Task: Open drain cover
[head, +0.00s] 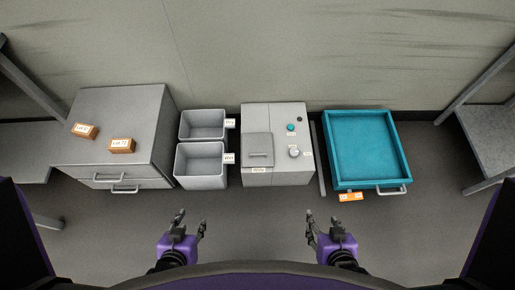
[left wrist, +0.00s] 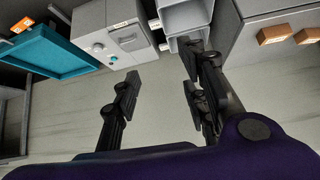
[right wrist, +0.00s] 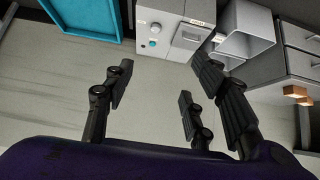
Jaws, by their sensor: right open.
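The grey machine (head: 290,125) stands in the middle, with a knob (head: 294,151), a teal button (head: 291,128) and a dark button on top. Its square cover (head: 257,146) with a bar handle (head: 258,155) lies flat and looks closed. A small label, too small to read, sits below the cover. The machine also shows in the left wrist view (left wrist: 105,28) and the right wrist view (right wrist: 155,30). My left gripper (head: 190,222) is open and empty, in front of the machine to the left. My right gripper (head: 322,226) is open and empty, in front to the right.
Two grey bins (head: 201,165) stand left of the machine. Further left is a grey drawer cabinet (head: 115,130) with two orange-brown labelled blocks (head: 122,146) on top. A teal tray (head: 342,183) with a handle stands at right. The floor before my grippers is clear.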

